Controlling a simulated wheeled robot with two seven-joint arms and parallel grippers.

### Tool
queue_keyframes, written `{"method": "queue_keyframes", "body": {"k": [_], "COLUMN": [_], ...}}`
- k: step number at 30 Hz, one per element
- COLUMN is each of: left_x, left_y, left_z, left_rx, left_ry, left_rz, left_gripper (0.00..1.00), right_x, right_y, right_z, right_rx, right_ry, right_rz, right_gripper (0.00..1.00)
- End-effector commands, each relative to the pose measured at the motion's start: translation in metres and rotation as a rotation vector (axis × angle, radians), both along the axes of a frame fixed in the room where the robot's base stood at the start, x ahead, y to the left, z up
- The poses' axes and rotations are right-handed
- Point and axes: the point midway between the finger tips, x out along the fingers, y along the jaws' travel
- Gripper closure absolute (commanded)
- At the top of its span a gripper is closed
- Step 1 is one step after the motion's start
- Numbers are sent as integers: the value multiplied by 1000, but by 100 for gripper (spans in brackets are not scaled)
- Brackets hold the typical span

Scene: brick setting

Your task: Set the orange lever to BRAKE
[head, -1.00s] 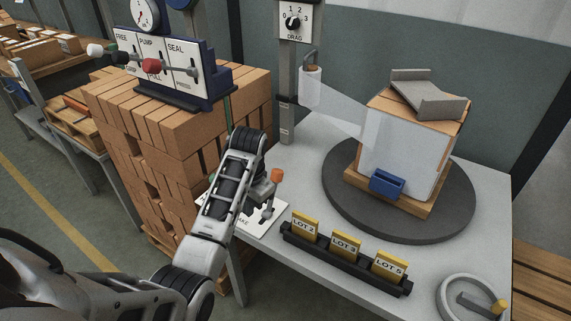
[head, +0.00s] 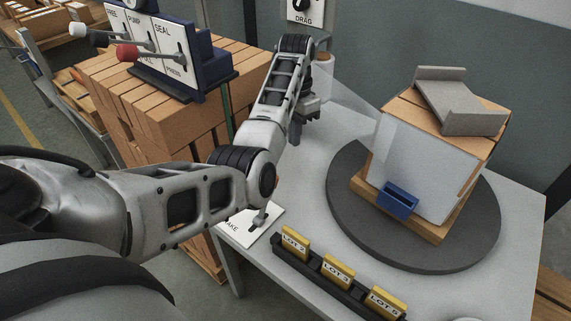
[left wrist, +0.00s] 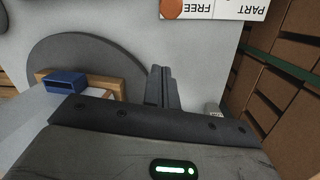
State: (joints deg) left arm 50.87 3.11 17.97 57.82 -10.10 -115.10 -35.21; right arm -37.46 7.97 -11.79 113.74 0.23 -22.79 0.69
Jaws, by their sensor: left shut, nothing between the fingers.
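The orange lever stands on a white label plate (head: 240,232) at the table's near left edge. In the left wrist view the round orange knob (left wrist: 172,8) is at the top edge, beside the upside-down words FREE and PART; the lever's exact setting cannot be told. My left gripper (head: 296,138) is shut and empty, beyond the lever and apart from it. Its closed fingers show in the left wrist view (left wrist: 160,86). My right gripper is not in view.
A grey turntable (head: 345,222) carries a wrapped brick stack with a blue holder (head: 398,201). A rack with yellow lot cards (head: 338,272) stands at the front. A film roll and post are behind my gripper; a control panel (head: 160,45) stands on bricks at left.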

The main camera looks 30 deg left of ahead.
Motion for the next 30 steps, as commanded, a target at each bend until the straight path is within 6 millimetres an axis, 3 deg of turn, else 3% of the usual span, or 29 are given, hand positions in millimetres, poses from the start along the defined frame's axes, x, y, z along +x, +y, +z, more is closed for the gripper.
{"method": "queue_keyframes", "body": {"k": [8, 22, 24, 30], "left_x": [-2, -13, -22, -40], "left_y": [-1, -8, -4, 3], "left_z": [-15, -103, -92, -84], "left_rx": [0, 0, 2, 2], "left_ry": [3, 2, -2, -2], "left_rz": [0, 0, 1, 1], "left_gripper": [100, 100, 100, 100], "right_x": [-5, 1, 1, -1], "right_y": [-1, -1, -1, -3], "right_z": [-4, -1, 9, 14], "right_rx": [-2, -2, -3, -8], "right_ry": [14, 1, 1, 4], "right_rz": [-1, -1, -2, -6], "right_gripper": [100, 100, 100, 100]}}
